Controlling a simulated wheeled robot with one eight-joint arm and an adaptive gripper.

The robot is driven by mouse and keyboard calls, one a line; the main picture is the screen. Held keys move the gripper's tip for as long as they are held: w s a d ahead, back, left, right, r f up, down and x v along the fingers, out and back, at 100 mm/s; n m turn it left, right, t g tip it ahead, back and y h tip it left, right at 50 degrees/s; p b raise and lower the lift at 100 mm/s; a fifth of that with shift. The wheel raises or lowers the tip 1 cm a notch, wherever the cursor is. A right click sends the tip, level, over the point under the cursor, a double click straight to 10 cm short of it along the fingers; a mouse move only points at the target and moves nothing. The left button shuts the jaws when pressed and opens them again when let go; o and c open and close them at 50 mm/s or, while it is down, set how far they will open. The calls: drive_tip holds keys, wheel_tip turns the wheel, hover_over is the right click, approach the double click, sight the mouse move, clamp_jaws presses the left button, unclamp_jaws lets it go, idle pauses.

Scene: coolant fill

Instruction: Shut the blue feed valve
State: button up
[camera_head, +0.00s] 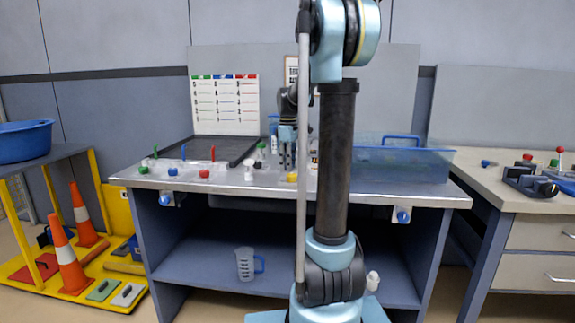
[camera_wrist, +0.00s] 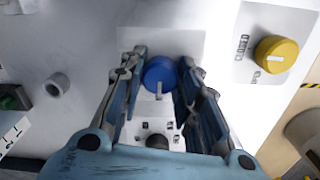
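The blue feed valve (camera_wrist: 159,72) is a round blue knob on a pale plate in the wrist view. Its white pointer mark points toward the bottom of the picture. My gripper (camera_wrist: 161,68) is over it, with one finger on each side of the knob. The fingers stand apart and look close to its sides; I cannot tell whether they touch it. In the head view my gripper (camera_head: 287,160) is low over the bench top, and I cannot make out the blue valve there.
A yellow knob (camera_wrist: 277,54) stands right of the blue one, on a plate lettered CLOSED. A grey ring-shaped part (camera_wrist: 56,84) is at left. On the bench are a black tray (camera_head: 232,146) and a translucent blue bin (camera_head: 410,163). A measuring jug (camera_head: 245,265) stands on the lower shelf.

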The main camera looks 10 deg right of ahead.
drive_tip(key=shift+m, duration=0.4)
drive_tip(key=m, duration=0.3)
drive_tip(key=shift+m, duration=0.4)
drive_tip(key=m, duration=0.4)
drive_tip(key=shift+m, duration=0.3)
drive_tip(key=m, duration=0.4)
drive_tip(key=shift+w, duration=0.1)
drive_tip(key=shift+m, duration=2.2)
drive_tip(key=o, duration=1.1)
drive_tip(key=shift+c, duration=0.2)
